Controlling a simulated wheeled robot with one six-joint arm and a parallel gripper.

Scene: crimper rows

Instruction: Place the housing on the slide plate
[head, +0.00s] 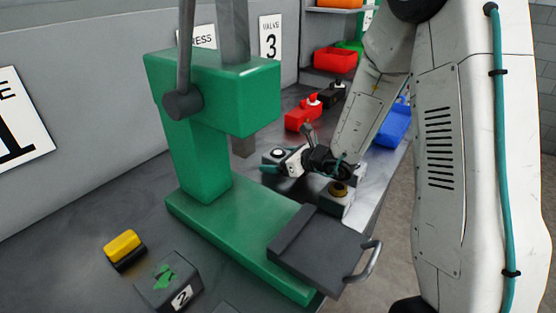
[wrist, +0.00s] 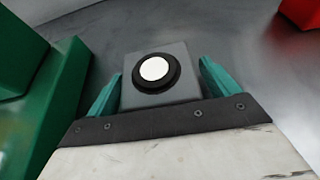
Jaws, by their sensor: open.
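A grey block with a black ring and white round centre (wrist: 154,69) stands on the bench between my gripper's teal fingers (wrist: 162,76); it looks like the housing. In the head view this block (head: 277,154) is right of the green press, with my gripper (head: 276,162) at it. My gripper is open, with a finger on either side of the block; contact is not clear. The dark slide plate (head: 325,252) with a grey handle lies at the front of the press base, bare on top. A second grey block with a brass-coloured ring (head: 339,190) stands under my arm.
The green press (head: 215,95) stands left of my gripper, its ram above the base. Red and black items (head: 303,118), a red bin (head: 335,60) and a blue bin (head: 393,125) are behind. A yellow-and-black item (head: 124,248) and a box marked 2 (head: 168,283) are at front left.

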